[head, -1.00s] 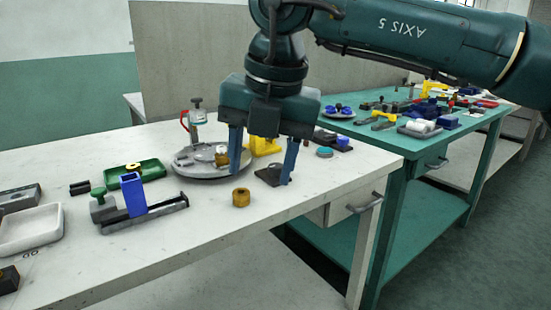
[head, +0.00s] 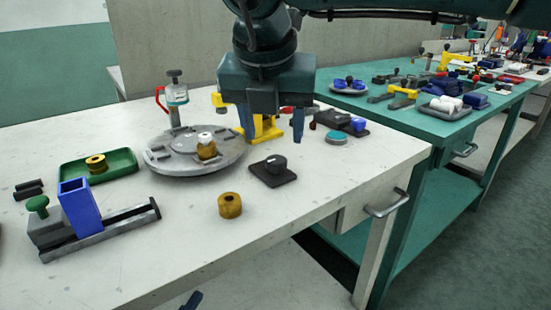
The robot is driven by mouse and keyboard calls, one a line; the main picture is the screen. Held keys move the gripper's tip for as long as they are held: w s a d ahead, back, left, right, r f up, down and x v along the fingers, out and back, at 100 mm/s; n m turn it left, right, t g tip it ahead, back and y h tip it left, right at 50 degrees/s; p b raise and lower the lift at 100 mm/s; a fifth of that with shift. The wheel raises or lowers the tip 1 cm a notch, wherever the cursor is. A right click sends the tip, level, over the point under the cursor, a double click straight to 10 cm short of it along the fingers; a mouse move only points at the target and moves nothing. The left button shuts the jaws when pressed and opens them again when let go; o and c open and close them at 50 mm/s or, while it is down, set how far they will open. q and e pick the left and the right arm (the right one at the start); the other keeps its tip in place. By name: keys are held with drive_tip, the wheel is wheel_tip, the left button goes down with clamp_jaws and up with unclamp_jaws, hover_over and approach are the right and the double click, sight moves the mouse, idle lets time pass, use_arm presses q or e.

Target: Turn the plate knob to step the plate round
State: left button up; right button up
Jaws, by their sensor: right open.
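The plate knob (head: 277,163) is a dark round knob on a dark square base (head: 272,178), standing on the white bench. To its left is the round grey plate (head: 165,165), with a brass part topped in white (head: 206,147) on it. My right gripper (head: 272,139) is open and empty, pointing down. Its blue fingertips show above the knob in the picture and apart from it, and the knob is in full view. A small dark blue piece at the bottom edge (head: 192,300) looks like a fingertip of my left gripper; the rest is out of view.
A brass ring (head: 230,205) lies in front of the knob. A yellow stand (head: 262,127) is behind it, and a teal disc (head: 336,138) is to the right. A red-handled post (head: 175,98) rises behind the plate. A blue block on a grey slide (head: 80,207) and a green tray (head: 120,162) are left.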

sight(276, 159)
drive_tip(key=b+x, duration=0.1)
drive_tip(key=x, duration=0.4)
drive_tip(key=shift+f, duration=0.1)
drive_tip(key=shift+w+f, duration=0.25)
drive_tip(key=shift+f, duration=0.3)
use_arm(q)
drive_tip(key=shift+w+d+r+h, duration=0.15)
drive_tip(key=shift+r+h, duration=0.15)
drive_tip(key=shift+r, duration=0.1)
use_arm(e)
drive_tip(key=shift+f, duration=0.1)
drive_tip(key=c, duration=1)
use_arm(q)
drive_tip(key=shift+f, duration=0.3)
use_arm(e)
drive_tip(key=shift+o, duration=0.2)
